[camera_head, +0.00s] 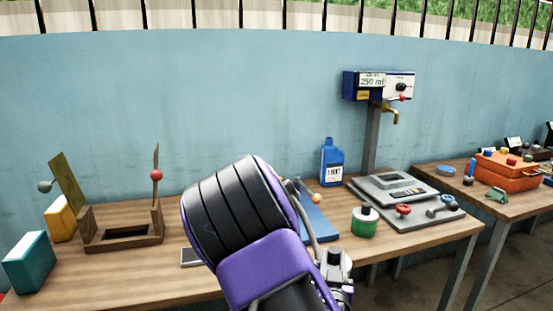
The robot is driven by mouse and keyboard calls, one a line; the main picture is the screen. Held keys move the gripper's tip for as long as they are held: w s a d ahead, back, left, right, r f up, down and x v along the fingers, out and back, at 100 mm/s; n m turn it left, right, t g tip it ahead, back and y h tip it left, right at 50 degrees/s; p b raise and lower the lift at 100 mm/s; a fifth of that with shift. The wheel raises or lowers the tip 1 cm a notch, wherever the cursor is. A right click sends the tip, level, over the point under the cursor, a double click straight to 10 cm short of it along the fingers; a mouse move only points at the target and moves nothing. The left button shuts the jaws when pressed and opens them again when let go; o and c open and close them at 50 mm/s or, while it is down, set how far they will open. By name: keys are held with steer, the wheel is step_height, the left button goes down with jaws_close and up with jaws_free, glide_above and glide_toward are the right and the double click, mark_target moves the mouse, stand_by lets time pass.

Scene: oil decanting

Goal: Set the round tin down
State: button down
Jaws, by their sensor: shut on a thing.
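My gripper (337,267) shows only in part at the bottom edge, as grey metal beside my purple and black arm. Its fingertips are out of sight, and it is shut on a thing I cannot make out. A small round green tin (363,227) with a black cap shows on the bench, right of and beyond the visible grey metal. It looks upright and apart from that metal. I cannot tell whether this is the task's round tin.
A blue bottle (332,164) and a grey scale (399,190) stand behind the green tin. A blue flat piece (319,225) lies left of it. A wooden frame (122,236) and teal block (29,262) are at left. Bare wood (400,244) shows at the front right.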

steer(key=f+y, duration=0.1)
steer(key=f, duration=0.1)
steer(key=f+n+y, duration=0.1)
steer(key=f, duration=0.3)
steer(key=shift+w+d+f+n+y, duration=0.1)
steer(key=shift+w+f+n+y, duration=0.2)
steer(key=shift+n+y, duration=0.1)
steer(key=shift+s+f+y, duration=0.1)
steer(key=shift+f+y, duration=0.2)
steer(key=shift+f, duration=0.3)
steer(key=shift+d, duration=0.1)
